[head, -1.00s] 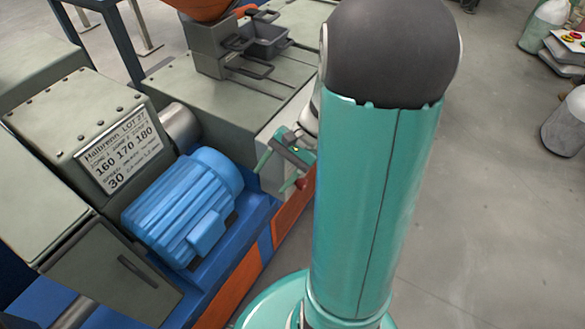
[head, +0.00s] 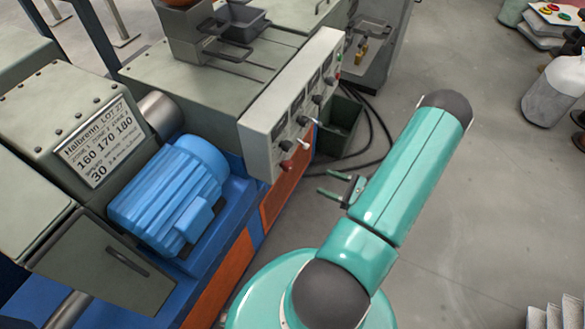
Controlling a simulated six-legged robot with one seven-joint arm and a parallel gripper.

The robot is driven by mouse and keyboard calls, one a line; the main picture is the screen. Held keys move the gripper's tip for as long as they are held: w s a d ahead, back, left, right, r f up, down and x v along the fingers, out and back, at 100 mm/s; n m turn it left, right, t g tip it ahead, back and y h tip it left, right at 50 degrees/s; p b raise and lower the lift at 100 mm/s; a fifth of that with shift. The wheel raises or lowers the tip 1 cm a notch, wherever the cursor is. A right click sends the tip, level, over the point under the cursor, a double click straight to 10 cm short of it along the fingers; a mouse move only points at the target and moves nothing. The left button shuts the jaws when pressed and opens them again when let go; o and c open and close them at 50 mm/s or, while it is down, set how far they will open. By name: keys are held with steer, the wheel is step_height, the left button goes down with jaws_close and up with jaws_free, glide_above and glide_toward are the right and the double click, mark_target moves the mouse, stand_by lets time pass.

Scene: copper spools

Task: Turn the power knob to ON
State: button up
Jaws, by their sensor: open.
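A pale control panel (head: 257,136) with gauges and several knobs stands on the side of the machine in the head view. Its knobs include black ones (head: 317,99) and a red one (head: 287,165) near the lower end. The labels are too small to read, so I cannot tell which is the power knob or how it is set. My gripper (head: 324,180) is open and empty. Its two teal fingers are apart and point left toward the panel's lower front, with a visible gap between them and the knobs.
A blue motor (head: 170,195) sits left of the panel on a blue and orange base. A dark green bin (head: 340,128) and black cables (head: 375,135) lie beyond my gripper on the floor.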

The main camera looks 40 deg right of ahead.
mark_target(291, 168)
steer(key=x, duration=1.3)
steer(key=shift+w+d+f, duration=0.1)
steer(key=shift+w+f, duration=0.1)
steer(key=shift+w, duration=0.15)
steer(key=c, duration=1)
